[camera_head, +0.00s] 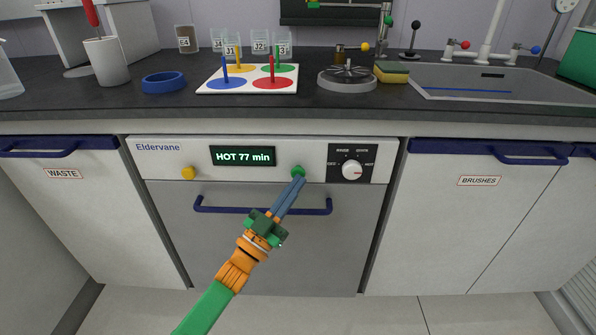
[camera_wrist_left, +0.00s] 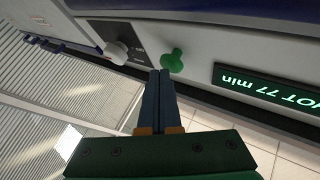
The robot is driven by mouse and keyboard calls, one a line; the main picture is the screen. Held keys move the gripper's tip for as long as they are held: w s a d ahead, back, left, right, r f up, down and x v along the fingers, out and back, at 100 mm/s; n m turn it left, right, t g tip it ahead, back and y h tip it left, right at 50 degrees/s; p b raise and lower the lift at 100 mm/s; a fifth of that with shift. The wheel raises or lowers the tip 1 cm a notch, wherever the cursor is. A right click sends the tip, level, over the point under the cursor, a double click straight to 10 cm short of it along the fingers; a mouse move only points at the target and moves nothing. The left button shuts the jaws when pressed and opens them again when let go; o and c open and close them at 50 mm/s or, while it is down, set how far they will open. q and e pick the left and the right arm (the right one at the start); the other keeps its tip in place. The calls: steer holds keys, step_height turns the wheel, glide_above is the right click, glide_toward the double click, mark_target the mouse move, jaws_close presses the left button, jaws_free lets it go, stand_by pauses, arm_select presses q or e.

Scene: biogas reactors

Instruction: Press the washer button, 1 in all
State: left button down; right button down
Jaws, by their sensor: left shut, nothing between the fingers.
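The washer (camera_head: 262,240) is built in under the counter, with a white front panel. Its display (camera_head: 243,157) reads "HOT 77 min". A green button (camera_head: 298,171) sits right of the display, and a yellow button (camera_head: 189,173) sits to its left. A dial (camera_head: 352,170) on a black plate is at the panel's right. My left gripper (camera_head: 299,181) is shut and empty, its blue fingertips just below the green button. In the left wrist view the green button (camera_wrist_left: 173,61) shows just beyond the fingertips (camera_wrist_left: 160,72); I cannot tell whether they touch. My right gripper is not in view.
A blue handle (camera_head: 262,209) crosses the washer door behind my left gripper. Cupboards labelled WASTE (camera_head: 62,173) and BRUSHES (camera_head: 479,181) flank it. Above, the dark counter carries a white board (camera_head: 249,86) with coloured discs, a blue ring (camera_head: 164,83) and a sink (camera_head: 500,88).

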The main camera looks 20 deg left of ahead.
arm_select(q)
steer(key=shift+s+d, duration=0.15)
steer(key=shift+s, duration=0.35)
steer(key=s+p, duration=0.2)
steer(key=s+d+p, duration=0.1)
steer(key=s, duration=0.1)
steer(key=shift+s+d+p, duration=0.2)
steer(key=shift+s+p, duration=0.15)
steer(key=shift+s, duration=0.05)
stand_by(0.5)
